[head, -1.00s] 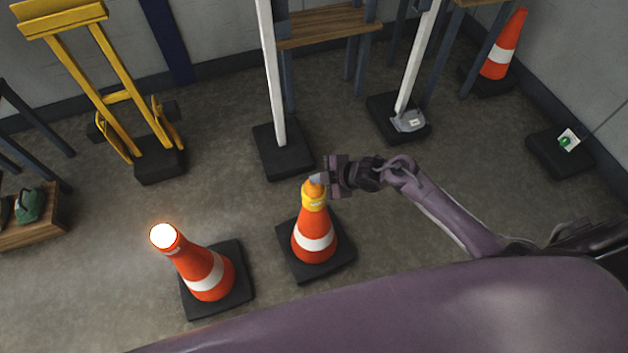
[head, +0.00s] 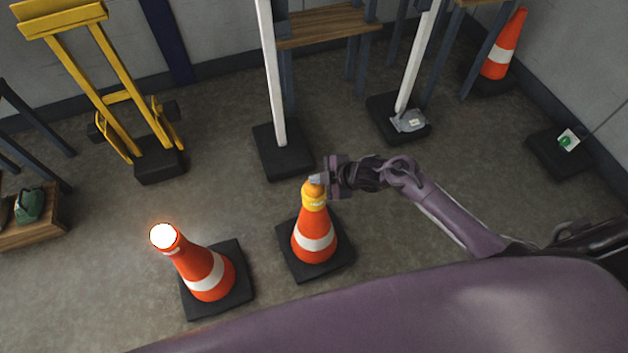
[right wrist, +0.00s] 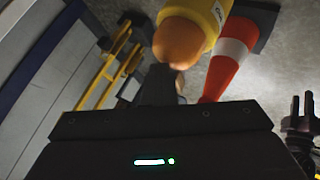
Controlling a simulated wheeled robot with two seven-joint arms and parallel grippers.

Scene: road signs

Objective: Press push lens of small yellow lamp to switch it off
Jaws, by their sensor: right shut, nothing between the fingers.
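The small yellow lamp (head: 314,197) sits on top of an orange and white traffic cone (head: 315,240) on a black base. Its orange lens shows no bright glow. In the right wrist view the lamp's orange lens (right wrist: 178,42) and yellow body (right wrist: 205,12) are close ahead. My right gripper (head: 318,179) is shut and empty, with its fingertips at the lens in the head view. In the wrist view the fingers (right wrist: 165,82) reach up to the lens and appear to touch it.
A second cone (head: 206,272) with a brightly glowing lamp (head: 164,236) stands to the left. A yellow hand truck (head: 118,100), a white post on a black base (head: 283,152) and another post (head: 410,75) stand behind. The floor between them is clear.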

